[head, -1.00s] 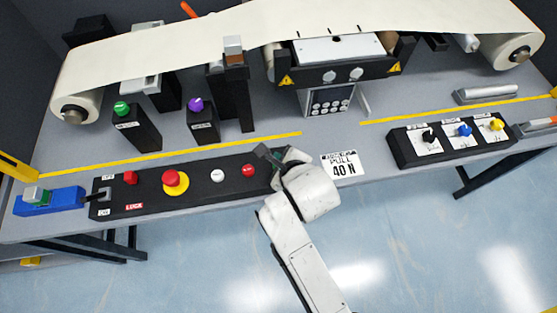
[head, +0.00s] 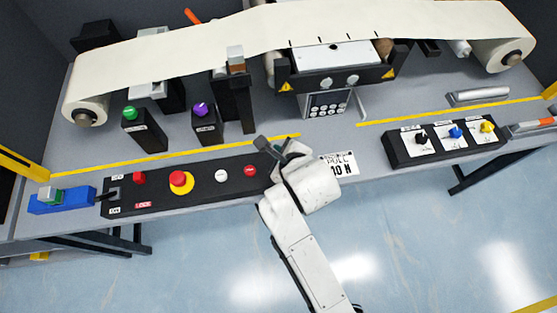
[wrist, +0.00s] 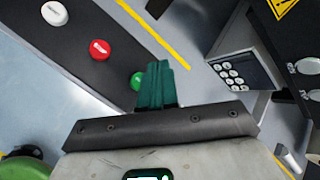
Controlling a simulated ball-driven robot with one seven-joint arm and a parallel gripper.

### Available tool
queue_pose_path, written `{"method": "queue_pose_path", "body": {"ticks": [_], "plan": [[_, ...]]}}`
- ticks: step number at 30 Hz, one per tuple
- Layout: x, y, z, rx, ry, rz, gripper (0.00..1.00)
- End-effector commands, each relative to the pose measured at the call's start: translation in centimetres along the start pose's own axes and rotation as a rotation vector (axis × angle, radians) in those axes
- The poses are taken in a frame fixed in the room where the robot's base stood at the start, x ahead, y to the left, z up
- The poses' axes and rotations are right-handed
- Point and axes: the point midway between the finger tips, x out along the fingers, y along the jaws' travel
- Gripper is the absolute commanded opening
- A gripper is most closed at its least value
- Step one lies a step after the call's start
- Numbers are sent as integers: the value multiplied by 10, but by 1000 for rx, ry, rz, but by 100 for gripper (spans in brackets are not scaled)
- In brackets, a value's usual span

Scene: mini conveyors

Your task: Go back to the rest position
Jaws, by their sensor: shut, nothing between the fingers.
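My gripper (head: 267,145) is at the right end of the long black control box (head: 215,189), above the table's front part. Its dark green fingers (wrist: 152,85) are together in the wrist view with nothing between them. A green button (wrist: 137,80) shows just beside the fingertips; in the head view my arm hides it. A red button (wrist: 99,49) and a white button (wrist: 54,13) lie further along the box. I cannot tell whether the fingers touch the box.
A conveyor belt (head: 200,41) runs along the back. A black box with three knobs (head: 399,157) stands at the right. Posts with a green knob (head: 130,112) and a purple knob (head: 201,109) stand behind the control box. A keypad unit (head: 328,104) is under the belt.

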Motion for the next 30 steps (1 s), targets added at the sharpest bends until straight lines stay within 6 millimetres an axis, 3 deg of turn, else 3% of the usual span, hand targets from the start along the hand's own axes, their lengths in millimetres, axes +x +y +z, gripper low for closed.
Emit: {"method": "queue_pose_path", "body": {"ticks": [25, 30], "plan": [[1, 1, 0, 0, 0, 0, 0], [-6, 3, -42, -152, 68, 25, 0]]}}
